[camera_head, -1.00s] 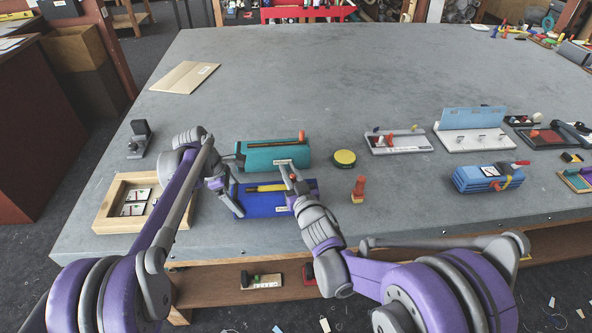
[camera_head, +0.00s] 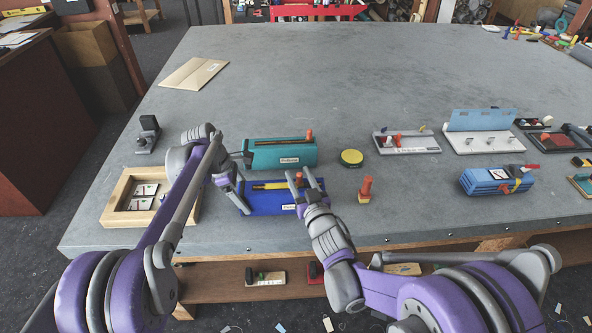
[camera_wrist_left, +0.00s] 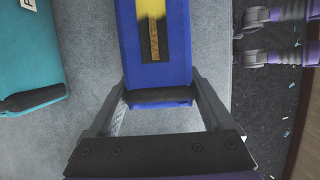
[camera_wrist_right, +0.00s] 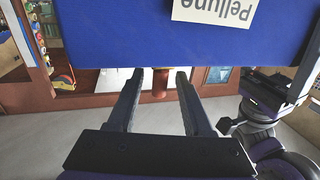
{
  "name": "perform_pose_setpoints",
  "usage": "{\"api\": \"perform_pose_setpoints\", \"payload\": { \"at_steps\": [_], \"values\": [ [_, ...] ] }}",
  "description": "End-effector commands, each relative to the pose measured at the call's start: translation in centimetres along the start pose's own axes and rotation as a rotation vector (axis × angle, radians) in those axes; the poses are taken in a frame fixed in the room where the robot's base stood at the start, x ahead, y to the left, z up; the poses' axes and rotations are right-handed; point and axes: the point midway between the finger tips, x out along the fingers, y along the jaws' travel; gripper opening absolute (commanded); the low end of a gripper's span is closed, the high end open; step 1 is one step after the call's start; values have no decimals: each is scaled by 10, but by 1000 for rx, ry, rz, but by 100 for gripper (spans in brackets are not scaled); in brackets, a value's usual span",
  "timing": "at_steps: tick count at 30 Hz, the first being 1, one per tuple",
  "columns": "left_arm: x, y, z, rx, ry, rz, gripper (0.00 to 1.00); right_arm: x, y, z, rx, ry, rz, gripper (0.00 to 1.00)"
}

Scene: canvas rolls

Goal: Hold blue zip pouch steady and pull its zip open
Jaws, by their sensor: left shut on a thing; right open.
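The blue zip pouch (camera_head: 262,208) lies on the grey table, with a yellow strip (camera_head: 268,186) along its top and a white label on its front. A small red zip pull (camera_head: 299,176) stands at its right end. My left gripper (camera_head: 239,187) is shut on the pouch's left end; in the left wrist view its fingers (camera_wrist_left: 160,98) flank that end and its black tab. My right gripper (camera_head: 303,177) is open, its fingers around the red pull without visible grip. In the right wrist view the reddish pull (camera_wrist_right: 160,82) shows between the fingers, beyond the pouch edge.
A teal pouch (camera_head: 265,154) lies just behind the blue one. A wooden tray (camera_head: 118,210) is on the left, and a yellow round tin (camera_head: 351,157) and an orange-red post (camera_head: 365,190) are on the right. The table's far middle is clear.

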Motion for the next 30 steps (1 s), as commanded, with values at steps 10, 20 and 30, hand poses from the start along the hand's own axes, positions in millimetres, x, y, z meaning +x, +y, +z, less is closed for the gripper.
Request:
{"api": "perform_pose_setpoints", "payload": {
  "at_steps": [10,20,30],
  "values": [
    [0,0,0,0,-1,0,14,-72,0,0,0,0,1,50],
    [0,0,0,0,0,0,14,-90,0,0,0,0,0,50],
    [0,0,0,0,0,0,14,-86,-8,10,2,-45,1,50]
  ]
}}
